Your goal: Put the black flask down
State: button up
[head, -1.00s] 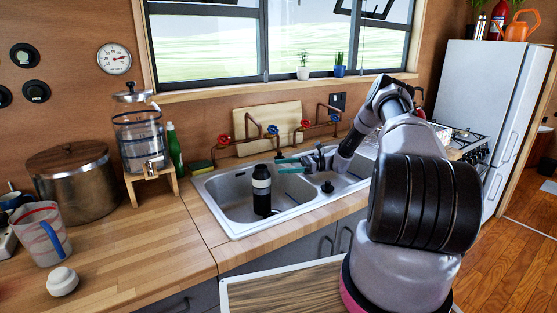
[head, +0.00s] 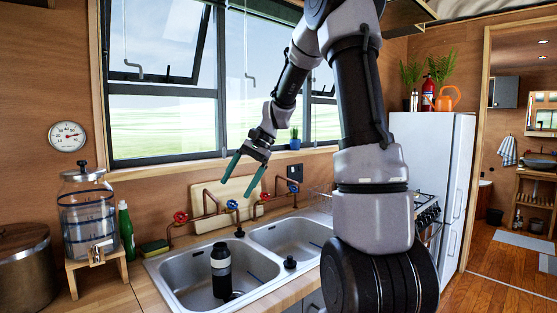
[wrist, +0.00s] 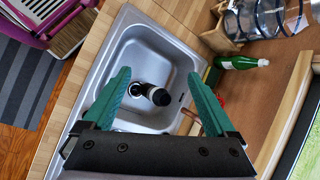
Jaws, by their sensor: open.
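The black flask (head: 221,272) stands upright in the left basin of the steel double sink (head: 175,291), with a pale band around its upper part. In the wrist view the flask (wrist: 152,94) shows from above, between my fingers in the picture but well below them. My gripper (head: 243,182) is open and empty, raised above the sink in front of the window. Its two green fingers point down and are spread wide apart; they also show in the wrist view (wrist: 157,92). Nothing touches the flask's upper part.
Copper pipes with red and blue tap handles (head: 232,205) run behind the sink, before a wooden board (head: 225,192). A glass dispenser (head: 88,217) and green bottle (head: 126,231) stand left. The right basin (head: 290,237) looks mostly empty.

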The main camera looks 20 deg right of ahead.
jog(key=s+d+r+n+t+h, duration=0.1)
jog(key=s+r+n+t+h, duration=0.1)
jog(key=s, duration=0.9)
jog(key=s+d+r+n+t+h, duration=0.2)
jog(key=s+r+t, duration=0.3)
jog(key=s, duration=0.5)
notch_tip(320, 180, up, 2)
jog(key=shift+s+r+n, duration=0.25)
jog(key=shift+s+n, duration=0.1)
jog(key=shift+n, duration=0.05)
jog(key=shift+d, duration=0.1)
